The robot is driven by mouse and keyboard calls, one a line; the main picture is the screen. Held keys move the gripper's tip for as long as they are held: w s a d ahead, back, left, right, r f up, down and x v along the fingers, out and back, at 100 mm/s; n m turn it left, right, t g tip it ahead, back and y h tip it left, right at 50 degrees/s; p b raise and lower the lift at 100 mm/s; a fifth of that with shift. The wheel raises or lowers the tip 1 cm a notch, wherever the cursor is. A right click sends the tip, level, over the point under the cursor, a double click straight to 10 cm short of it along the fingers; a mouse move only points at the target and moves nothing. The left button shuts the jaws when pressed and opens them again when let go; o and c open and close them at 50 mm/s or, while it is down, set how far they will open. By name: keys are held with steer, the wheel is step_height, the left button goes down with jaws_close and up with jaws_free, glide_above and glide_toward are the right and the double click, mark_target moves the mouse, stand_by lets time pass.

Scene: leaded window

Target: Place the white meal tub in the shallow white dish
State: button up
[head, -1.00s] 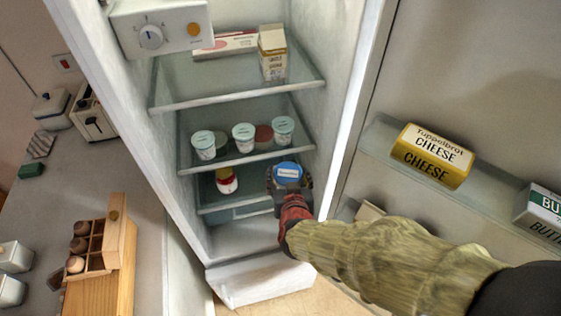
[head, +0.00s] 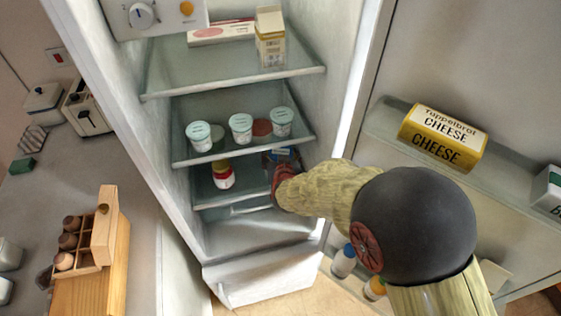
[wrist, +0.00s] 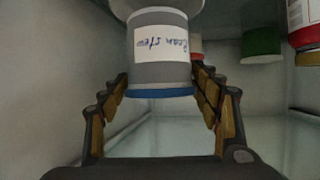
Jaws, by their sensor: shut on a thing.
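My gripper (head: 281,174) is inside the fridge at the right end of the lower shelf, partly hidden by my arm. It is shut on a tub with a blue lid (head: 283,154). In the wrist view the picture is upside down: the grey-white tub (wrist: 160,70) sits between the fingers (wrist: 161,78), and its handwritten label seems to read "Bean stew". A pale round shape (wrist: 158,7) lies at the tub's base. It may be the shallow white dish; I cannot tell whether the tub touches it. The head view does not show the dish clearly.
A red-and-yellow jar (head: 222,174) stands left of my gripper on the lower shelf. Several items, including teal-lidded pots (head: 240,128), stand on the shelf above. A carton (head: 270,37) is on the top shelf. The open door holds a cheese box (head: 443,137) and bottles (head: 344,261).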

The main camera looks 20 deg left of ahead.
steer(key=f, duration=0.1)
steer(key=f+b, duration=0.1)
steer(key=f, duration=0.1)
steer(key=shift+w+a+f, duration=0.1)
steer(key=shift+w+f, duration=0.2)
steer(key=shift+f, duration=0.1)
steer(key=shift+r, duration=0.1)
steer(key=o, duration=1.5)
steer(key=shift+o, duration=0.2)
steer(key=p+v, duration=0.2)
steer(key=v, duration=1)
steer(key=shift+s, duration=0.1)
